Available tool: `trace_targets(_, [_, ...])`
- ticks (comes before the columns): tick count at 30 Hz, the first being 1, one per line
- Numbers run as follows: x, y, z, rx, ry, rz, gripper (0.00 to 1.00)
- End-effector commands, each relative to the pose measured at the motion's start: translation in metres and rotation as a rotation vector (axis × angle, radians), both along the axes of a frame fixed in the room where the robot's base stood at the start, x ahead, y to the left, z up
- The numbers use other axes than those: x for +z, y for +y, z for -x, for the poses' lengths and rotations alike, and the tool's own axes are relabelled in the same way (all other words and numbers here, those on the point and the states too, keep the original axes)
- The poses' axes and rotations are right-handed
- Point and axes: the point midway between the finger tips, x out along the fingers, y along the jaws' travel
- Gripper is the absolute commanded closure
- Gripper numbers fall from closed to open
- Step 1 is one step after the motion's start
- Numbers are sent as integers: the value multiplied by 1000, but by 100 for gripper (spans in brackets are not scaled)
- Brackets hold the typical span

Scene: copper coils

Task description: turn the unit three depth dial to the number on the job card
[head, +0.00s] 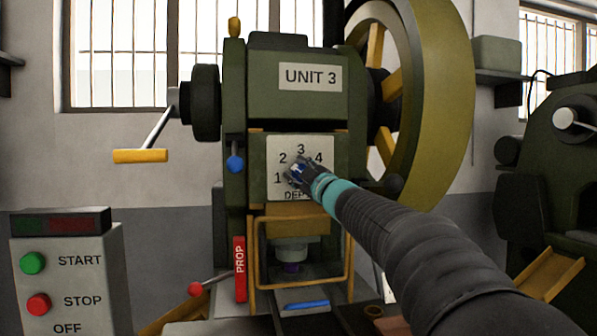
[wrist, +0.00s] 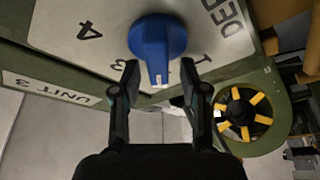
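The depth dial (wrist: 155,42) is a blue knob with a narrow grip on a white number plate (head: 272,150) of the machine marked UNIT 3 (head: 311,78). The plate carries the numbers 1 to 4 in an arc above the word DEPTH. My gripper (head: 297,172) is at the dial and hides much of it in the head view. In the wrist view my gripper (wrist: 159,70) is open, one fingertip on each side of the grip, with gaps showing. The grip points down there, seemingly toward the 2, though that mark is partly hidden. I cannot make out a job card.
A yellow-handled crank (head: 140,156) is at the left and a large flywheel (head: 440,100) at the right. A blue-knobbed lever (head: 235,164) is left of the plate. A red PROP bar (head: 240,268) and a START/STOP box (head: 75,285) stand lower left.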

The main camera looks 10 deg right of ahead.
Motion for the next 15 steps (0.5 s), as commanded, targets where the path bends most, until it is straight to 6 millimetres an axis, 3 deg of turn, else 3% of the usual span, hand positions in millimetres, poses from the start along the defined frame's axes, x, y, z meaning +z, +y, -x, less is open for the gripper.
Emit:
trace_targets(8, [-2,-6,13,-1,-2,0,56])
trace_targets(15, [-12,-23,53,-3,-2,0,56])
